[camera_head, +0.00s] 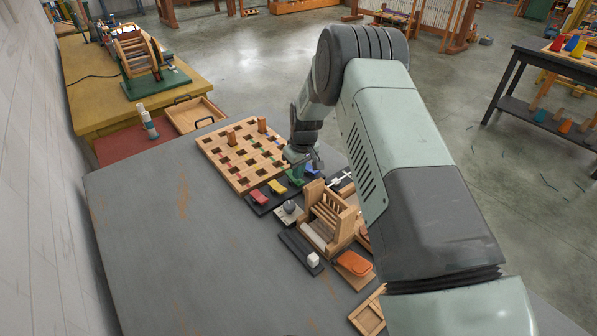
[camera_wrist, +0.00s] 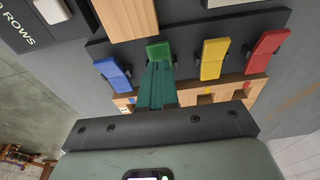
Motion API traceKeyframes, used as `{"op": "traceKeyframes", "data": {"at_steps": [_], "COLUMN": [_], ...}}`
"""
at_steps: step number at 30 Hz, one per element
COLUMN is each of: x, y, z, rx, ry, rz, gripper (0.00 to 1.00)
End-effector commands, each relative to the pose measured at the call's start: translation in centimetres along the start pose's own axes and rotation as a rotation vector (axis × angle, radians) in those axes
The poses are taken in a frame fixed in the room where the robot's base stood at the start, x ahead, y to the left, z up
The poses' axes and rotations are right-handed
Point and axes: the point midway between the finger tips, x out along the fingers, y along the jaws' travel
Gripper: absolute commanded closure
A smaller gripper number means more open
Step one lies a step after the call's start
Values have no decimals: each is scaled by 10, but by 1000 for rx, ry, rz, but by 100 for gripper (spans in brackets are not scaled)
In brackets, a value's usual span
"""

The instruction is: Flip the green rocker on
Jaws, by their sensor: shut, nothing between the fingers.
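The green rocker (camera_wrist: 158,50) sits on a black strip (camera_wrist: 187,65) between a blue rocker (camera_wrist: 112,73) and a yellow rocker (camera_wrist: 212,58). A red rocker (camera_wrist: 266,50) is at the right end in the wrist view. My gripper (camera_wrist: 157,68) is shut and empty. Its fingertips are at the near end of the green rocker and hide that part; I cannot tell whether they touch it. In the head view the green rocker (camera_head: 295,177) shows just below my gripper (camera_head: 304,163). Which way the green rocker tilts is unclear.
A wooden board with square holes and a few pegs (camera_head: 222,150) lies beside the strip. A small wooden loom-like frame (camera_head: 330,215), a dark slider strip (camera_head: 300,250) and an orange piece (camera_head: 354,263) stand nearer. The grey table (camera_head: 170,240) is clear at left.

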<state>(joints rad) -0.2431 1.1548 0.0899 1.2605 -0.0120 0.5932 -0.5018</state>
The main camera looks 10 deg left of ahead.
Motion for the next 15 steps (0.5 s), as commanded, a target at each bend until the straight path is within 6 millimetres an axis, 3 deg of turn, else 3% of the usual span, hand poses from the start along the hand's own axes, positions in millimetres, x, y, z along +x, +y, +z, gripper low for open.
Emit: {"op": "traceKeyframes", "data": {"at_steps": [7,15], "x": [-44,-101], "y": [1,1], "z": [-6,14], "rx": [0,1], "ry": [4,3], "rz": [3,2], "gripper": [100,100]}}
